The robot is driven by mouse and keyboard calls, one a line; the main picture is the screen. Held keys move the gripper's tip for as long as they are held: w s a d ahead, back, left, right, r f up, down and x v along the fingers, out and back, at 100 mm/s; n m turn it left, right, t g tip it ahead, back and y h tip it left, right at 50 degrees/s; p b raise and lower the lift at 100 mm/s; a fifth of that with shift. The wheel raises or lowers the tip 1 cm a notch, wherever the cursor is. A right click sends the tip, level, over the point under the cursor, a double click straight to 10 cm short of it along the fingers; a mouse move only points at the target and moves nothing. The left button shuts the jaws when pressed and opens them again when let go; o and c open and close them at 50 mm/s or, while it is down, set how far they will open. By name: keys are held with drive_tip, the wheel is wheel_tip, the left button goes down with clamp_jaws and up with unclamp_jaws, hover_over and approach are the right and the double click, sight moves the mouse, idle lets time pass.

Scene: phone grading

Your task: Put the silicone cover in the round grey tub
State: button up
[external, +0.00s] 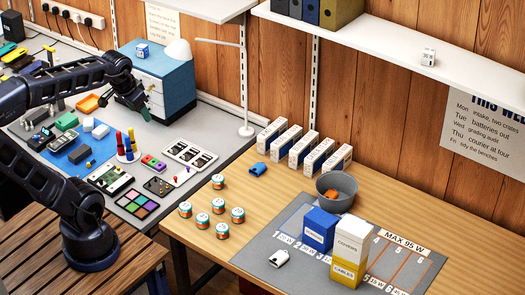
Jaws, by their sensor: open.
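The round grey tub (350,182) stands on the wooden table at the right, behind the blue and white boxes, with a small orange item (331,195) inside. I cannot tell for sure which thing is the silicone cover. My gripper (147,103) is open over the grey bench at the left, in front of the blue drawer unit and far from the tub. Its fingertips are small and dark.
A blue box (319,229) and a white-yellow box (349,252) stand on the grey mat (262,246) in front of the tub. Several round jars (218,206) stand left of the mat.

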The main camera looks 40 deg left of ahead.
drive_tip(key=shift+n, duration=0.8)
drive_tip(key=s, duration=0.1)
drive_tip(key=s+a+f, duration=0.1)
drive_tip(key=s, duration=0.2)
drive_tip(key=shift+s+a+f, duration=0.2)
drive_tip(key=shift+s+a, duration=0.1)
drive_tip(key=shift+s, duration=0.05)
